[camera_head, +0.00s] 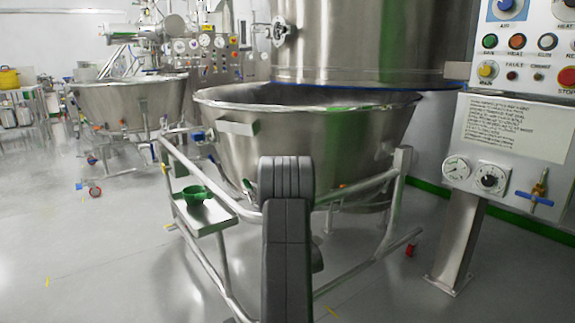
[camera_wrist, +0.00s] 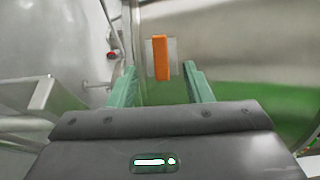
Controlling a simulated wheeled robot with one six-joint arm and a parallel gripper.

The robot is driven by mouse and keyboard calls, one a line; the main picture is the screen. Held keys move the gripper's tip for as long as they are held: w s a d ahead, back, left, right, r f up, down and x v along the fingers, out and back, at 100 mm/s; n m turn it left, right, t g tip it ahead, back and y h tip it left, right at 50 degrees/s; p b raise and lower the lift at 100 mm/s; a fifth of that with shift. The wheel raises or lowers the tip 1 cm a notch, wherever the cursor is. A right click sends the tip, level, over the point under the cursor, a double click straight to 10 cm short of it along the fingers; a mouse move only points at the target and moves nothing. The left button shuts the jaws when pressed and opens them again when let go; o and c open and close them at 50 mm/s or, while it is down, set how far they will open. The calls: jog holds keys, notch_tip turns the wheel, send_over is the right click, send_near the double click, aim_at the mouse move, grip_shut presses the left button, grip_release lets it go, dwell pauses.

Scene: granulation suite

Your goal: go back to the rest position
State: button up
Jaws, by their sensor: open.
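My gripper (camera_wrist: 159,70) shows in the wrist view with its two green fingers apart and nothing held between them. Beyond the fingertips is an orange bar (camera_wrist: 160,57) on a pale plate fixed to a curved steel surface. I cannot tell whether the fingers touch anything; a gap shows between each finger and the bar. In the head view my dark arm rises in front of the large steel bowl (camera_head: 312,125), and my gripper is hidden behind it.
The bowl stands in a tubular frame (camera_head: 380,178) with a side shelf (camera_head: 207,219) holding a green cup (camera_head: 195,195). A control panel (camera_head: 515,127) on a post is at the right. A second bowl (camera_head: 130,103) is at the left. Grey floor is open at lower left.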

jog(key=shift+x, duration=0.8)
